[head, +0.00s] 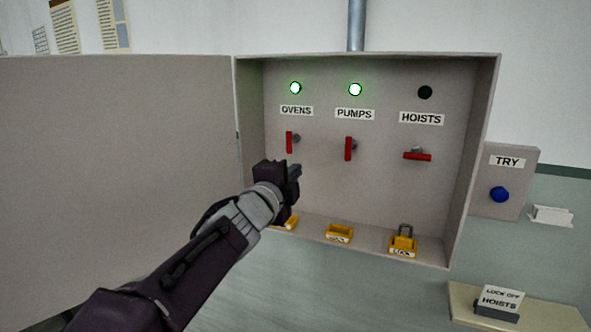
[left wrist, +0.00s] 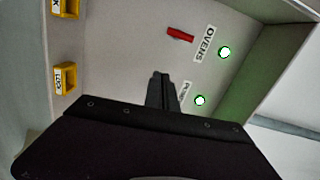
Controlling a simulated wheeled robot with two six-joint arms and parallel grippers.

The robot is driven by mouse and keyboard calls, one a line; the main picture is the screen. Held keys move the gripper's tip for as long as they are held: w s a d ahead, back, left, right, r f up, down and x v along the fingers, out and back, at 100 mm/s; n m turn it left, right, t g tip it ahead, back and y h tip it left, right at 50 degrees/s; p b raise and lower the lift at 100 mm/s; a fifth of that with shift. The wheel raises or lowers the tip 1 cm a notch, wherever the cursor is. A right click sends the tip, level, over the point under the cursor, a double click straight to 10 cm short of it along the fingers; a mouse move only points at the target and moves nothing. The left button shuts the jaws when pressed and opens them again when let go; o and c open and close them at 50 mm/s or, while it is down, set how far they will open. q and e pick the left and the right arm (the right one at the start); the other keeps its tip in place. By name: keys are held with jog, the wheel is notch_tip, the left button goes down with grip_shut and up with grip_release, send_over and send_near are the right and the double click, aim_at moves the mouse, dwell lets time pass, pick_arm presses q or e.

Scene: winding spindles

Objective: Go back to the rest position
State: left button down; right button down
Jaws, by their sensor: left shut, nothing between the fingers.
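My left gripper (head: 295,172) is in front of the open electrical box (head: 370,56), below and near the OVENS switch; its fingers are shut and empty. The fingers also show in the left wrist view (left wrist: 160,90). The red OVENS handle (head: 289,142) and PUMPS handle (head: 348,149) stand upright, with green lamps lit above them. The red HOISTS handle (head: 417,156) lies level and its lamp (head: 425,92) is dark. In the left wrist view the OVENS handle (left wrist: 180,34) shows and the PUMPS handle is hidden. My right gripper is not in view.
The box door (head: 115,150) stands open to the left. Yellow holders line the box floor; a padlock (head: 403,242) stands at the HOISTS one. A TRY box with a blue button (head: 499,194) is at right. A LOCK OFF HOISTS sign (head: 500,299) stands on a ledge below.

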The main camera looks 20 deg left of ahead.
pick_arm(q)
jog(key=s+d+f+n+g+p, duration=0.1)
jog(key=s+f+n+g, duration=0.2)
jog(key=f, duration=1.1)
jog(key=d+f+n+g+p, duration=0.2)
jog(key=f+n+g, duration=0.25)
jog(key=f, duration=0.85)
jog(key=s+f+n+g, duration=0.4)
jog(key=s+f+n, duration=0.1)
jog(key=s, duration=0.4)
jog(key=s+d+f+n+g, duration=0.1)
jog(key=s+f+n+g, duration=0.4)
jog(key=s+f, duration=0.3)
jog(key=shift+s+d+f+h, duration=0.15)
jog(key=shift+s+f+h, duration=0.15)
jog(key=shift+s, duration=0.95)
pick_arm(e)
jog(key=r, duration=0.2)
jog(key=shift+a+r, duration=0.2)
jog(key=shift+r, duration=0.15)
